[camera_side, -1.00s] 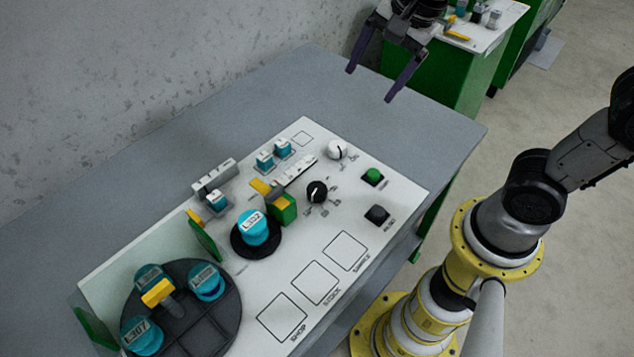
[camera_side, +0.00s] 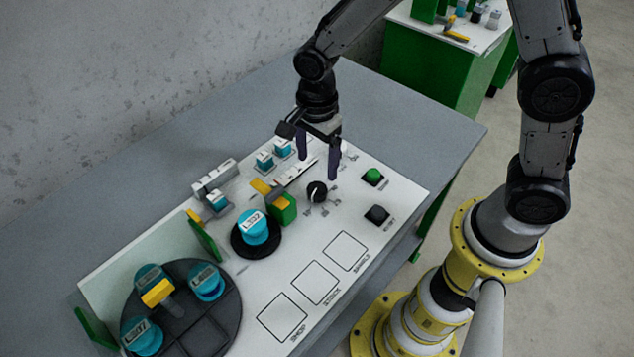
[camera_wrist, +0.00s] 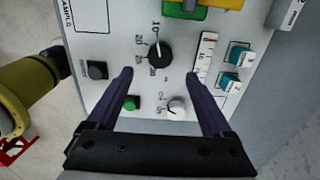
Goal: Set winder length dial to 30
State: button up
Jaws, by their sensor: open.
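The black dial (camera_side: 317,192) stands on the white panel, with printed numbers around it. In the wrist view the black dial (camera_wrist: 159,54) has a light pointer line near its top, and a 10 is readable above it; other numbers to its left are blurred. My gripper (camera_side: 318,176) is open and points down above the panel by the dial. In the wrist view my gripper (camera_wrist: 160,74) has its fingertips apart, one either side of the space just below the dial. The side view does not clearly show the pointer.
A white knob (camera_wrist: 177,105) sits near my right finger, partly hidden in the side view. A green button (camera_side: 373,175) and black button (camera_side: 377,214) lie to the right. A green-yellow block (camera_side: 283,208) and blue spool (camera_side: 254,228) stand left of the dial.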

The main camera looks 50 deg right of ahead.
aim_at(317, 188)
notch_tip(317, 188, down, 8)
jog(key=shift+f, duration=0.1)
dwell(0.4)
grip_shut()
